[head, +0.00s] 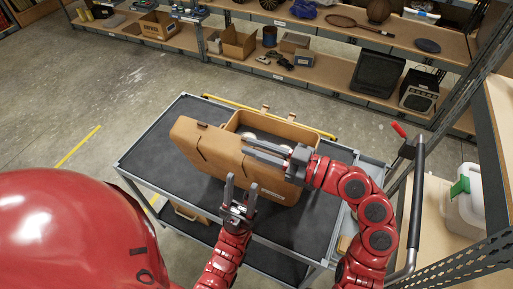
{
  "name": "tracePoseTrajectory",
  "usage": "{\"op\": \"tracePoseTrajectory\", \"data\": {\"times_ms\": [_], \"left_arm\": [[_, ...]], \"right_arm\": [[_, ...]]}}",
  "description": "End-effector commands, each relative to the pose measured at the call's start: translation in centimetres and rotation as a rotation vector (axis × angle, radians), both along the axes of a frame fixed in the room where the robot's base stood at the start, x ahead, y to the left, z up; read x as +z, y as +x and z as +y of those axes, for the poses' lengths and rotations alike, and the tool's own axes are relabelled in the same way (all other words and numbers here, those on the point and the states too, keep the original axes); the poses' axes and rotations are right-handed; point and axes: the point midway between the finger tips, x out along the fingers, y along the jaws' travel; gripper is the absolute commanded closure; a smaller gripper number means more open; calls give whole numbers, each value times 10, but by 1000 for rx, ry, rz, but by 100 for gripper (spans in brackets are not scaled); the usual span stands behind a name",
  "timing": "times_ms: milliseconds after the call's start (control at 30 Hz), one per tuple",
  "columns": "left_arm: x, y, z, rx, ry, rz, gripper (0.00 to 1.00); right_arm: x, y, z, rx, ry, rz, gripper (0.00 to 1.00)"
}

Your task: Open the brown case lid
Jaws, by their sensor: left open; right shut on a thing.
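The brown case (275,122) stands on the dark top of a cart in the middle of the head view. Its lid (205,148) is raised on the near side, and part of the inside shows behind it with some pale contents. Two small latches stick up at the far rim. My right gripper (262,152) reaches in from the right and is shut at the lid's upper edge; its fingers partly cover the contact. My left gripper (239,190) is open and empty, fingers pointing up, just in front of the lid's outer face.
The cart (148,160) has a raised rim and free dark surface left of the case. A cart handle (415,205) stands at the right. Loaded shelves (320,72) line the back.

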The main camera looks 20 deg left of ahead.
Motion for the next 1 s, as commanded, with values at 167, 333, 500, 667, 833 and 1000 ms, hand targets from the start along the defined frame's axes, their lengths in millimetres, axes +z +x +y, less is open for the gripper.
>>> {"op": "tracePoseTrajectory", "data": {"times_ms": [167, 333, 500, 667, 833, 1000], "left_arm": [[-16, 0, 0, 0, 0, 0, 50], [-34, 0, 0, 0, 0, 0, 50], [-50, 0, 0, 0, 0, 0, 50], [-56, 0, 0, 0, 0, 0, 50], [-55, 0, 0, 0, 0, 0, 50], [-55, 0, 0, 0, 0, 0, 50]], "right_arm": [[4, 29, -2, -7, 7, 83, 100], [9, 64, -3, -6, 7, 202, 100], [13, 93, -3, -5, 8, 299, 100], [14, 105, -3, -3, 4, 349, 100], [16, 107, -3, -3, 2, 356, 100], [16, 107, -3, -3, 2, 355, 100]]}}
